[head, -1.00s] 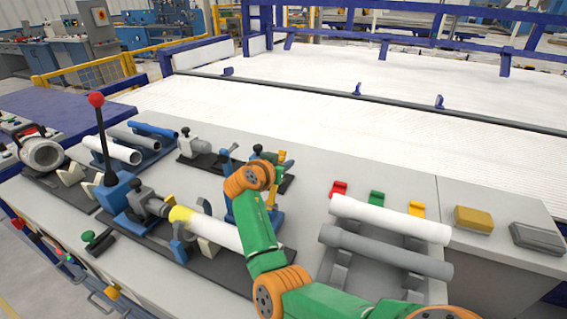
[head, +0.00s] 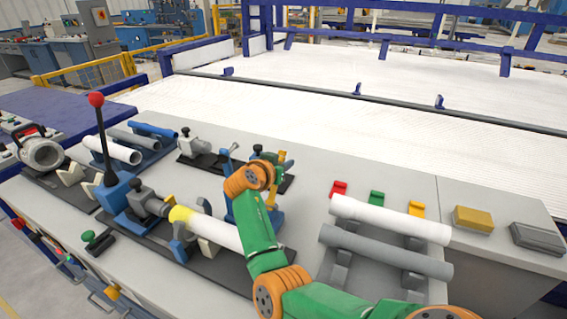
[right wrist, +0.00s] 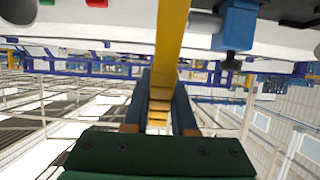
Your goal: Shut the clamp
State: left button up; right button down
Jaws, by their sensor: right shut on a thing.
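The clamp's yellow handle (right wrist: 172,40) runs between the fingers of my right gripper (right wrist: 160,108) in the right wrist view, and the gripper is shut on it. In the head view the handle (head: 281,158) shows just beyond my green and orange right arm. A blue part of the clamp (right wrist: 236,24) shows at the top of the right wrist view. In the head view my arm hides much of the clamp and the fingers. A white pipe with a yellow band (head: 222,233) lies in the fixture left of my arm. My left gripper is not in view.
A white pipe (head: 390,218) and a grey pipe (head: 385,252) lie on a rack at right. Several pipes lie on a blue rack (head: 150,160) behind.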

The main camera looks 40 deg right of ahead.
aim_at(280, 152)
jog(key=h+b, duration=0.1)
jog(key=b, duration=0.1)
jog(key=a+t+h+b, duration=0.1)
jog(key=b, duration=0.2)
jog(key=shift+s+a+r+b, duration=0.3)
jog(key=shift+s+r, duration=0.1)
jog(key=shift+a+r, duration=0.15)
jog(key=shift+r, duration=0.15)
jog(key=shift+s+r, duration=0.1)
jog(key=shift+r, duration=0.15)
jog(key=c, duration=0.7)
grip_release()
jog(key=shift+r, duration=0.1)
notch_tip(280, 152, up, 3)
jog(key=shift+f+b, duration=0.2)
jog(key=shift+b, duration=0.35)
jog(key=s+a+r, duration=0.2)
jog(key=s+r, duration=0.1)
jog(key=s+a+r+b, duration=0.1)
jog(key=s+a+r, duration=0.2)
jog(key=s, duration=0.1)
jog(key=s+a+r, duration=0.3)
jog(key=s+r, duration=0.1)
jog(key=shift+s+r+b, duration=0.1)
jog(key=shift+s+b, duration=0.1)
jog(key=shift+b, duration=0.2)
